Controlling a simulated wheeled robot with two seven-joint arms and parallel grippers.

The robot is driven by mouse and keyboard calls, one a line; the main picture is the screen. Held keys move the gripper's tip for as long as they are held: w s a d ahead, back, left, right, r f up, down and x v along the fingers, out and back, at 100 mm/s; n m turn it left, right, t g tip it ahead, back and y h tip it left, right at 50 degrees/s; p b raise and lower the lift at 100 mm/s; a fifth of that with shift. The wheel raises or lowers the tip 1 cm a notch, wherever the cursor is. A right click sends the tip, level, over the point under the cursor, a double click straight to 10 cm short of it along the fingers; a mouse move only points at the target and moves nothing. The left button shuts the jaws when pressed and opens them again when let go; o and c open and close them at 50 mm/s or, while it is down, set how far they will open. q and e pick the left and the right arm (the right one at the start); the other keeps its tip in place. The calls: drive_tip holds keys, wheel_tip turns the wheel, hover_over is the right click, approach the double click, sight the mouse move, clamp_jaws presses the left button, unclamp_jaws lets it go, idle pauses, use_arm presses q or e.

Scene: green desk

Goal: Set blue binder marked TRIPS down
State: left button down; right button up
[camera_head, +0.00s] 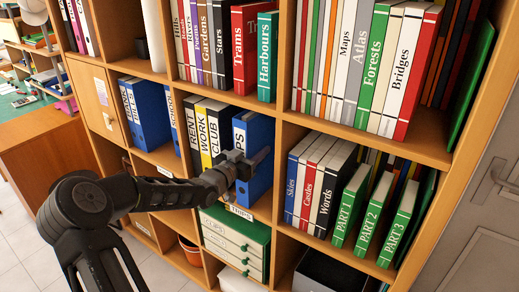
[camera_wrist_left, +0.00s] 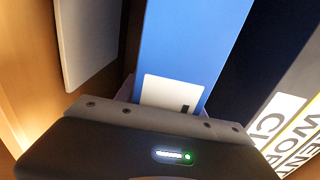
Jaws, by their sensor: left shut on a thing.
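The blue binder marked TRIPS (camera_head: 259,148) is upright in the middle shelf compartment, to the right of the binder marked CLUB (camera_head: 217,118). Only the letters "PS" show on its spine; my gripper covers the rest. My left gripper (camera_head: 243,164) is shut on this binder from the front. In the left wrist view the blue spine (camera_wrist_left: 190,45) with its white label rises just beyond the gripper body, and the fingertips are hidden. I cannot tell whether the binder's bottom touches the shelf board. A shelf-edge label reading TRIPS (camera_head: 239,212) is below it. My right gripper is not in view.
Binders marked WORK (camera_head: 202,130) and RENT stand left of CLUB. A wooden divider (camera_head: 277,165) is to the right, with books (camera_head: 320,185) beyond it. A green drawer box (camera_head: 235,240) sits in the compartment below. Blue binders (camera_head: 148,112) fill the compartment further left.

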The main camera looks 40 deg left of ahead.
use_arm(q)
drive_tip(key=shift+r, duration=0.15)
drive_tip(key=c, duration=0.7)
unclamp_jaws()
drive_tip(key=shift+f, duration=0.25)
drive_tip(key=shift+r, duration=0.15)
drive_tip(key=s, duration=1.2)
drive_tip(key=shift+d, duration=0.15)
